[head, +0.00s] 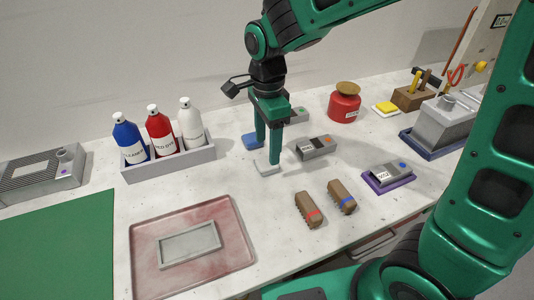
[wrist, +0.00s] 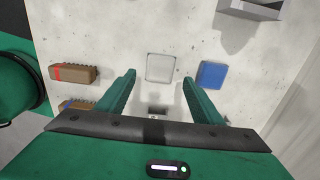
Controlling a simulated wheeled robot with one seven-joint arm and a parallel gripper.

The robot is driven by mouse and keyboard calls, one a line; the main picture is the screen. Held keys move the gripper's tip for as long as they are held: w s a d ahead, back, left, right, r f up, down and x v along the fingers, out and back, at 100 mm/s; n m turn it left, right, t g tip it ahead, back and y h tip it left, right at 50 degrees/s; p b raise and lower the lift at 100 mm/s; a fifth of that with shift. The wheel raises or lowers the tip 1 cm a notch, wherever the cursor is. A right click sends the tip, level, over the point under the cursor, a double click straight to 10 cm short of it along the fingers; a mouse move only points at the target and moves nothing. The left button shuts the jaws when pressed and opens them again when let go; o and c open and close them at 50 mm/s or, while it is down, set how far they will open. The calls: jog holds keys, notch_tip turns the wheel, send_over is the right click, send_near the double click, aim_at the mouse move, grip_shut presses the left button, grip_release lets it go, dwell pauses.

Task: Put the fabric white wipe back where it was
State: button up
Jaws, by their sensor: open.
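The white wipe (head: 267,169) is a small pale square, lying flat on the pale worktop near its middle. In the wrist view the white wipe (wrist: 160,68) shows between and just beyond my fingertips. My gripper (head: 267,156) points down over the wipe, open. In the wrist view my gripper (wrist: 159,80) has nothing between its fingers; I cannot tell whether a tip touches the wipe. A blue wipe (head: 250,141) lies behind the white one, and this blue wipe (wrist: 211,74) also shows right of my fingers in the wrist view.
A grey rack (head: 170,168) with blue, red and white bottles stands to the left. A reddish tray (head: 190,270) with a grey frame is in front. Two brown brushes (head: 309,210) lie right of the tray.

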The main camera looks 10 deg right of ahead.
aim_at(267, 162)
notch_tip(267, 162, up, 6)
jog(key=s+d+n, duration=0.2)
jog(key=s+d, duration=0.1)
jog(key=d, duration=0.6)
jog(key=s+d+n, duration=0.2)
jog(key=s+d, duration=0.1)
jog(key=d, duration=0.7)
jog(key=s+d+f+n, duration=0.3)
jog(key=s+d+n, duration=0.2)
jog(key=s+d, duration=0.6)
jog(key=s, duration=0.4)
jog(key=shift+f, duration=0.15)
jog(key=shift+w+f, duration=0.25)
jog(key=shift+w, duration=0.3)
